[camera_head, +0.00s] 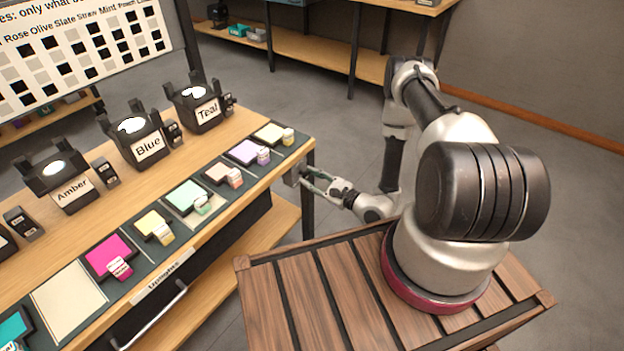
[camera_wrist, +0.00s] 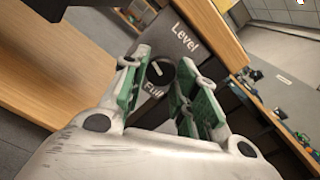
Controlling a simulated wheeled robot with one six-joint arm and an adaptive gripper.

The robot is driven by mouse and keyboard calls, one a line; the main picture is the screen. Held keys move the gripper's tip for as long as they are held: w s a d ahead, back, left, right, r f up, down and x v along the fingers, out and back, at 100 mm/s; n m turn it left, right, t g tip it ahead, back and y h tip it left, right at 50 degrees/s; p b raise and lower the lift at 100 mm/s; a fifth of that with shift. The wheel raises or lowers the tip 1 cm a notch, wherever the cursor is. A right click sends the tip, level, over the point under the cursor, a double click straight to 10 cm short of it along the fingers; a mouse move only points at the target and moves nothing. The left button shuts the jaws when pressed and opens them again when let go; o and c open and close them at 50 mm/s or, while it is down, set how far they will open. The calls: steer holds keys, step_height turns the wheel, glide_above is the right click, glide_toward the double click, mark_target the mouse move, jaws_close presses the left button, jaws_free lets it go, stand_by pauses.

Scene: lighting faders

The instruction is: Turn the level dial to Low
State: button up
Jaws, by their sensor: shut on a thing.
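The level dial (camera_wrist: 158,76) is a round black knob with a pale mark on its face, on a dark grey panel (camera_wrist: 150,42) lettered "Level". The word "Full" shows beside the dial on the side nearer my wrist; no "Low" label is visible, and part of the panel is hidden by the fingers. My gripper (camera_wrist: 162,72) has its green-padded fingers on either side of the dial, shut on it. In the head view my gripper (camera_head: 308,181) reaches to the right end of the bench, where the dial itself cannot be made out.
The wooden bench (camera_head: 228,136) carries a row of coloured fader tiles and black lamps labelled Amber, Blue (camera_head: 149,146) and Teal (camera_head: 207,112). A drawer handle (camera_head: 155,318) is at the front. Open floor lies beyond the bench's right end.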

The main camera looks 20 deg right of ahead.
steer(key=n, duration=1.2)
steer(key=shift+n, duration=0.4)
stand_by(0.3)
steer(key=o, duration=1)
steer(key=shift+d+r, duration=0.1)
steer(key=v, duration=0.7)
steer(key=shift+s+d, duration=0.1)
steer(key=shift+s, duration=0.05)
